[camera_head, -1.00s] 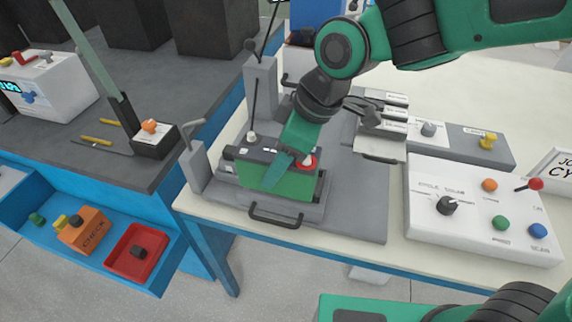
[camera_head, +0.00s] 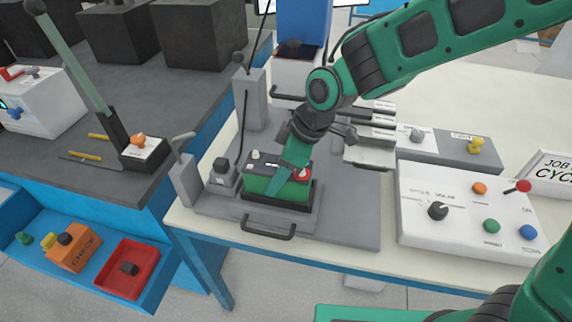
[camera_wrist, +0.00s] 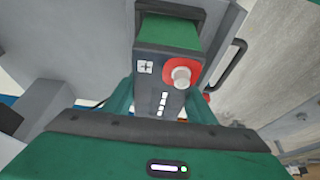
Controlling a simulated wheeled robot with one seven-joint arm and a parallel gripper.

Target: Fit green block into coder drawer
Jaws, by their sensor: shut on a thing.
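The green block (camera_head: 272,186) is battery-like, with a dark top, a plus mark and a red-ringed terminal. My gripper (camera_head: 286,172) is shut on it from above. The block looks upright and sits at the black-rimmed pocket of the grey drawer (camera_head: 312,222), which has a black front handle (camera_head: 268,231). I cannot tell how deep the block is in. In the wrist view the block (camera_wrist: 168,70) lies between the two green fingers of my gripper (camera_wrist: 160,104), with a dark pocket edge beyond it. The block's lower part and far side are hidden.
A grey lever post (camera_head: 187,176) and a small dark-topped fixture (camera_head: 222,172) stand left of the block. A taller grey post (camera_head: 249,98) is behind. A white control box (camera_head: 465,215) stands to the right. A red tray (camera_head: 128,268) sits low at left.

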